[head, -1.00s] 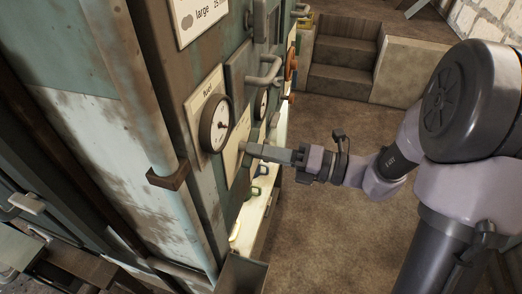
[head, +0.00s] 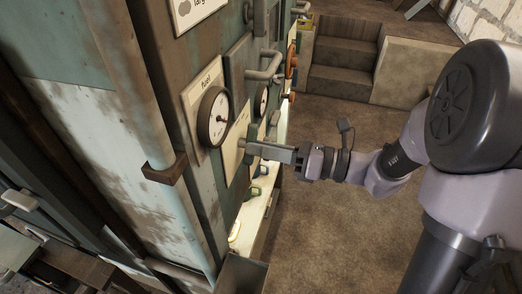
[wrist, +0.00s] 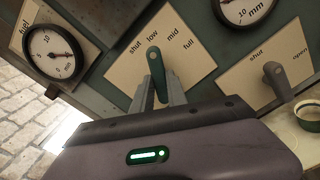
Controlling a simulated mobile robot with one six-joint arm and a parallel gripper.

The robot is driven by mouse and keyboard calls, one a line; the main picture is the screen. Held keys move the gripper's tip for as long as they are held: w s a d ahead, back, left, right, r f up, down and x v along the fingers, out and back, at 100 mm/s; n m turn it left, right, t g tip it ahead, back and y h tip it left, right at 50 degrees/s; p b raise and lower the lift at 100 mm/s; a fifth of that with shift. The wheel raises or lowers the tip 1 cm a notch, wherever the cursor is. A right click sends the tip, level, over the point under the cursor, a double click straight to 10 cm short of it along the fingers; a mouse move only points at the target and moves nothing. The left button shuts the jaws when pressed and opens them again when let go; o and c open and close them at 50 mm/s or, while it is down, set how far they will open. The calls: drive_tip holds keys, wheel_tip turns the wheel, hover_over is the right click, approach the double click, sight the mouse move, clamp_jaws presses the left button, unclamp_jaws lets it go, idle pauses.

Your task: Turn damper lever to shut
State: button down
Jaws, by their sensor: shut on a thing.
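A green-handled lever (wrist: 154,65) stands on a cream plate (wrist: 118,72) marked shut, low, mid and full. Its tip points up and slightly left, near low on the side of shut. My gripper (wrist: 160,88) is shut on this lever, a finger on each side. A second, grey lever (wrist: 274,75) is on a plate marked shut and open, at right in the wrist view. No label reading damper is legible.
A fuel gauge (head: 213,117) is mounted on the panel, left of my gripper. Pipe handles (head: 264,72) stick out above it. Steps (head: 340,75) and a low wall lie behind. The floor (head: 320,225) beside the machine is clear.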

drive_tip(key=shift+f+n+b, duration=0.15)
drive_tip(key=shift+n+b, duration=1.55)
drive_tip(key=shift+n, duration=1.5)
drive_tip(key=c, duration=1.3)
unclamp_jaws()
drive_tip(key=shift+d, duration=0.15)
drive_tip(key=p+v, duration=0.3)
drive_tip(key=v, duration=1.4)
drive_tip(key=shift+d, duration=0.1)
